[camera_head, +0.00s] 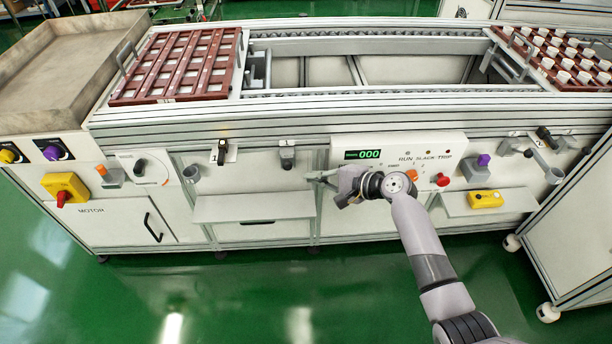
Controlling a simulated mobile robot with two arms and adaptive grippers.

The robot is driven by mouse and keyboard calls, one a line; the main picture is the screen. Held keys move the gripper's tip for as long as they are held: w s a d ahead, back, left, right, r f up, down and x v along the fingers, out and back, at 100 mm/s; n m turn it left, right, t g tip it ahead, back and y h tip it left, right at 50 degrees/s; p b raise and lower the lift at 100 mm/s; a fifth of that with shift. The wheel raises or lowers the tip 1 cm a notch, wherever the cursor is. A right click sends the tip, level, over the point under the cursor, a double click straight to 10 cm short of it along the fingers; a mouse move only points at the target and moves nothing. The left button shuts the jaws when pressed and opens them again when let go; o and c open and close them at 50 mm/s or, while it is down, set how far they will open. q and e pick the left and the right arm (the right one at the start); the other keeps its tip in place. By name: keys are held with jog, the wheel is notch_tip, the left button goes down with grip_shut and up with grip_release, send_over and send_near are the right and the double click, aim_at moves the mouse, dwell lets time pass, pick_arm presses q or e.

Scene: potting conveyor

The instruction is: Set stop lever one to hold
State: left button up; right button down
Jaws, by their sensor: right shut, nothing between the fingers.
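A small dark lever or switch on a grey mount (287,158) sits on the front panel under a small plate that seems to read 1. Left of it is a black-handled lever (221,152) on the same panel, pointing roughly up and down. I cannot tell for sure which one is stop lever one, and no hold mark is readable. My right gripper (314,178) is shut and empty. It is in front of the panel, below and right of the numbered mount, and appears apart from both. My left gripper is not in view.
A control box with a green display (363,154) and a red button (442,180) is behind my right arm. A shelf (255,207) juts out below the levers. A yellow pendant (485,199) lies on the right shelf. A red-brown tray (178,65) sits on the conveyor.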

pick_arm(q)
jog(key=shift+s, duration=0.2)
pick_arm(e)
jog(key=v, duration=0.3)
jog(key=shift+s+d+r, duration=0.1)
jog(key=shift+s+d, duration=0.05)
jog(key=shift+d, duration=0.05)
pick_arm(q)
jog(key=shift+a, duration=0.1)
